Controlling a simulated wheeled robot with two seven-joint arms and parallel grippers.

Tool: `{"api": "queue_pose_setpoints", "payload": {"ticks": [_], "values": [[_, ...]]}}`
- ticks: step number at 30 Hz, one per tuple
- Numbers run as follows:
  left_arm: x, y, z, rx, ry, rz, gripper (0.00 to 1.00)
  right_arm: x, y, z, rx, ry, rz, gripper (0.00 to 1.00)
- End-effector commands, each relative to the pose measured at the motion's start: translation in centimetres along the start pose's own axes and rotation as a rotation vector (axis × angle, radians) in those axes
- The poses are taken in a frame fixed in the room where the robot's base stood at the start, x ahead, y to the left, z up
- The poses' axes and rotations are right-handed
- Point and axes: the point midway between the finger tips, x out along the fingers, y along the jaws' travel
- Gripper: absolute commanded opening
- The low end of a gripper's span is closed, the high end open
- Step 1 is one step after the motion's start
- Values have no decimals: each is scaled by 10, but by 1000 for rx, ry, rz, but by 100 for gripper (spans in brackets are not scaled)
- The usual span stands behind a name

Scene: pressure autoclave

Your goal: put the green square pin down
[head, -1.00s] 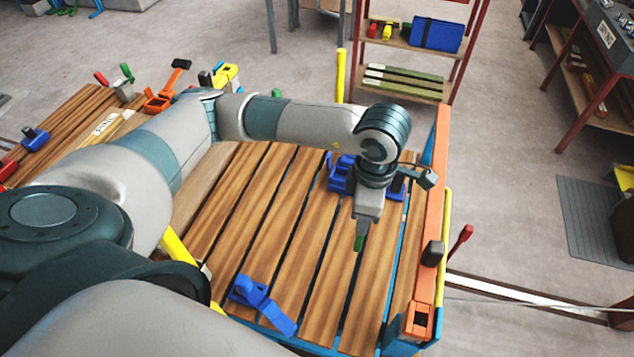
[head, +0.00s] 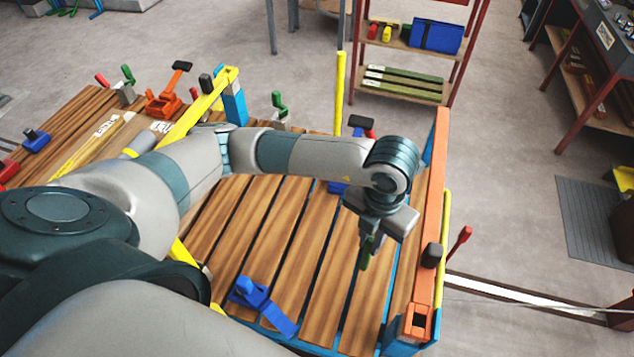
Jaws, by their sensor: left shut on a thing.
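The green square pin (head: 364,262) hangs below my left gripper (head: 368,243), which is shut on it. Only part of the pin shows, dark green and roughly upright. It is over the right part of the slatted wooden table (head: 285,240); whether its lower end touches the slats I cannot tell. My left arm comes in from the left and hides part of the table. My right gripper is not in view.
A blue clamp (head: 262,303) lies at the table's front. An orange rail (head: 433,210) with a dark knob (head: 432,255) edges the right side. Another blue fixture (head: 338,187) is partly hidden behind my arm. Several clamps stand at the back left. The middle slats are clear.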

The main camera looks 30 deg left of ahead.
Motion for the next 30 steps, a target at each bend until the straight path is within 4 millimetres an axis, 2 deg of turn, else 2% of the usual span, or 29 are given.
{"api": "queue_pose_setpoints", "payload": {"ticks": [8,18,21,30], "values": [[6,0,0,1,3,1,0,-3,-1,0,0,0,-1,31],[53,1,-1,2,2,2,0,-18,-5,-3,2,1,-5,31],[60,0,0,1,2,0,0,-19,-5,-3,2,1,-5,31],[63,0,0,2,1,0,0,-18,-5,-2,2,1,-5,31]]}}
